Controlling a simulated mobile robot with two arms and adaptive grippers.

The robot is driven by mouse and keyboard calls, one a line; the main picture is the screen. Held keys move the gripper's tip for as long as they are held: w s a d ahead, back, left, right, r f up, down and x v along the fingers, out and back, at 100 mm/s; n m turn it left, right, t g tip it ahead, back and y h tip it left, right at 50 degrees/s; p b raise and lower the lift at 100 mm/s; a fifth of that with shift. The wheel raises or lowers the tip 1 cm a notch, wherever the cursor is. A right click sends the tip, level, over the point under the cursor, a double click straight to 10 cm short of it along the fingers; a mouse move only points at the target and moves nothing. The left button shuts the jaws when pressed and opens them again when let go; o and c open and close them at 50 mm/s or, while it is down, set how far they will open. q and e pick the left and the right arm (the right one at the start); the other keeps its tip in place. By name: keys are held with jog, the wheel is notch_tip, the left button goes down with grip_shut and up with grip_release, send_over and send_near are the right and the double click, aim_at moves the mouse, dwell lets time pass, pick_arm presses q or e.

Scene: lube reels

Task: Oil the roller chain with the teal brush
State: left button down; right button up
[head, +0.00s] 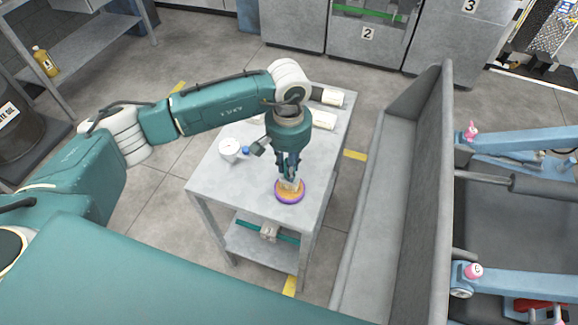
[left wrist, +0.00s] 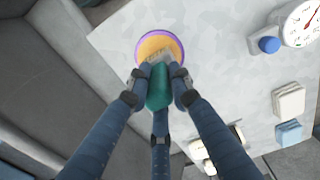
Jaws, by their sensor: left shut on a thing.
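My left gripper (head: 289,176) is shut on the teal brush (left wrist: 160,88), with its fingers on both sides of the handle. The pale bristles (left wrist: 157,60) point at a round purple-rimmed dish (head: 290,197) with an orange-yellow inside, which also shows in the left wrist view (left wrist: 147,40). The bristle end is over or in the dish; I cannot tell whether it touches the bottom. The dish sits on a grey metal table (head: 222,178), near its front right corner. I cannot make out a roller chain in either view. My right gripper is not in view.
A white round dial (head: 229,146) and a blue knob (head: 246,150) are on the table's left side. Pale blocks (head: 324,119) lie toward the back. A grey trough (head: 385,190) stands to the right, with blue machine arms (head: 525,140) beyond. A yellow bottle (head: 44,60) stands far left.

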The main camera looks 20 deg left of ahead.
pick_arm(q)
jog(key=shift+s+f+b, duration=0.1)
jog(key=shift+f+b, duration=0.05)
jog(key=shift+b, duration=0.2)
dwell(1.3)
notch_tip(320, 180, up, 2)
jog(key=shift+p, duration=0.3)
jog(key=shift+r+p, duration=0.75)
jog(key=shift+r, duration=1.9)
